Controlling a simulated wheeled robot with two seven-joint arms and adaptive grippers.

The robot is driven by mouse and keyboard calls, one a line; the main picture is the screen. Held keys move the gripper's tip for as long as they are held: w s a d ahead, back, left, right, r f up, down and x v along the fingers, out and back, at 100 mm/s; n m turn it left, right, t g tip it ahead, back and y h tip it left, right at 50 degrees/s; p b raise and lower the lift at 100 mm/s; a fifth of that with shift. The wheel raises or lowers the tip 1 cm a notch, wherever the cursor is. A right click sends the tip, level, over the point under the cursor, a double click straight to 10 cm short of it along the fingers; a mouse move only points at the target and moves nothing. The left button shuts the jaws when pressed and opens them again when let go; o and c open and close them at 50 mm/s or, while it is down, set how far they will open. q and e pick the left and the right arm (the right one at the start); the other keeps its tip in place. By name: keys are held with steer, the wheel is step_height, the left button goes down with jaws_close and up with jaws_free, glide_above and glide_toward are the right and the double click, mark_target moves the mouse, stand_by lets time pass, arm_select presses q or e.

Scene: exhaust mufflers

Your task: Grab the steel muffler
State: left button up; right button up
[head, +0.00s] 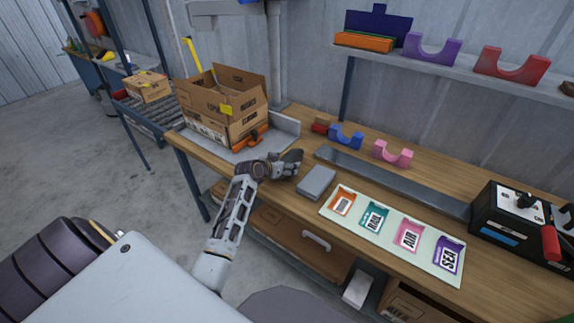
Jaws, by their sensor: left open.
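I cannot clearly pick out a steel muffler. A small grey block (316,183) lies on the bench just right of the gripper, apart from it; I cannot tell what it is. The inside of the open cardboard box (222,105) is mostly hidden by its flaps and walls. My right gripper is not in view.
A long grey bar (395,182) runs along the bench. Blue (346,137) and pink (393,153) cradles stand behind it. A label mat (335,208) lies in front, a black device (515,225) at right. A shelf (450,72) holds more cradles. A roller conveyor (160,118) stands left.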

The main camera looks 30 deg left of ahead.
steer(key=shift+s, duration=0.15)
arm_select(q)
steer(key=c, duration=1.4)
steer(key=shift+r, duration=0.1)
steer(key=shift+c, duration=0.2)
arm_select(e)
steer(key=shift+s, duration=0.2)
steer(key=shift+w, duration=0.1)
